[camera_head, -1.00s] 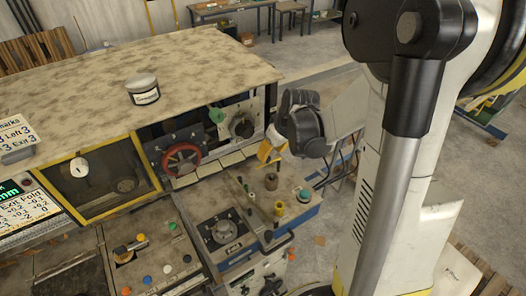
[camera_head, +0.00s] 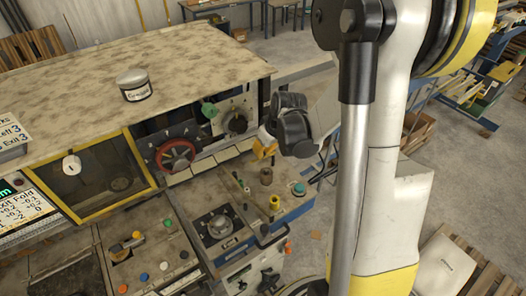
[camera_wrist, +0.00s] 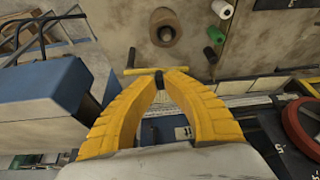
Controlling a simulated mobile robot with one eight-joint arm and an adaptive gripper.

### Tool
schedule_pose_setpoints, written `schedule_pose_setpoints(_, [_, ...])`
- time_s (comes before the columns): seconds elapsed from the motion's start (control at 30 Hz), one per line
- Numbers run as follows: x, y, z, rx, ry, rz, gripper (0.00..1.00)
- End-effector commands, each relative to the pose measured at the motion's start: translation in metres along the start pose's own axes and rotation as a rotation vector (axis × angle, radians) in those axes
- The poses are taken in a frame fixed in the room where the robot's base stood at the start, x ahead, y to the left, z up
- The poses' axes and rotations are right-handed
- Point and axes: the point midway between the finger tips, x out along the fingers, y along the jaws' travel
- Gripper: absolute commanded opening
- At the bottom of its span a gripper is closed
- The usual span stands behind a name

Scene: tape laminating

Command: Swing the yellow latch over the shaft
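My gripper (camera_wrist: 160,77) has two ribbed yellow fingers that come close together at the tips in the wrist view. A short dark piece shows between the tips, at the yellow latch (camera_wrist: 140,71), a thin bar lying crosswise just beyond them with a dark pin near its left end. The fingers look shut on that piece, though the contact is partly hidden. A brown round spool-like part (camera_wrist: 165,27), perhaps on the shaft, stands just beyond the bar, apart from it. In the head view my gripper (camera_head: 264,148) is at the right end of the machine; the latch cannot be made out there.
Green (camera_wrist: 215,35), white and black small cylinders stand on the worn top at upper right in the wrist view. A red handwheel (camera_head: 175,155) sits left of my gripper in the head view. The blue-sided console (camera_head: 298,209) carries a spool (camera_head: 266,175) and a green button (camera_head: 298,188).

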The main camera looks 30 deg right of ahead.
Motion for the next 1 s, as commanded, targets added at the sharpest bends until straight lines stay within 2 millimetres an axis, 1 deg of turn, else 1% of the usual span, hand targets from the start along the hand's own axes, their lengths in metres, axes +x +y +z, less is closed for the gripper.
schedule_pose_setpoints(0.27, [0.001, 0.000, 0.002, -0.008, -0.003, -0.004, 0.00])
schedule_pose_setpoints(0.6, [-0.002, 0.001, 0.012, -0.213, -0.004, -0.090, 0.00])
schedule_pose_setpoints(0.87, [-0.003, 0.000, 0.011, -0.223, -0.004, -0.094, 0.00])
schedule_pose_setpoints(0.9, [-0.003, 0.000, 0.011, -0.223, -0.004, -0.094, 0.11])
schedule_pose_setpoints(0.97, [-0.003, 0.000, 0.011, -0.223, -0.003, -0.093, 0.30])
schedule_pose_setpoints(1.0, [-0.003, 0.000, 0.011, -0.223, -0.003, -0.093, 0.42])
